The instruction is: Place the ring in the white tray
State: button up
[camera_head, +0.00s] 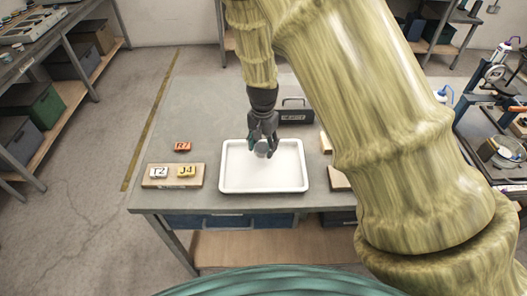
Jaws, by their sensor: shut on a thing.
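The white tray (234,186) lies on the grey table, near the middle of its front part. My gripper (264,148) points down over the upper right half of the tray. It is shut on a small grey round thing, which looks like the ring (261,149). The ring is small here and its hole cannot be made out. The ring appears to be above the tray floor, but the exact gap cannot be told. The fingers hide part of the ring and of the tray's back rim.
A wooden board (160,184) with tags T2 and J4 lies left of the tray, with an orange R7 tag (182,146) behind it. A dark toolbox-like item (296,115) stands behind the tray. Wooden blocks (338,180) lie to the right, partly hidden by my arm.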

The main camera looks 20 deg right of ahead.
aim_at(264, 146)
jog(key=shift+w+d+f+b, duration=0.2)
jog(key=shift+w+f+b, duration=0.05)
jog(key=shift+f+b, duration=0.1)
notch_tip(264, 146, down, 3)
jog(key=b, duration=0.2)
jog(key=shift+b, duration=0.35)
jog(key=shift+f, duration=0.1)
jog(key=o, duration=0.9)
jog(key=shift+o, duration=0.2)
notch_tip(264, 146, up, 12)
jog(key=p, duration=0.9)
jog(key=shift+p, duration=0.3)
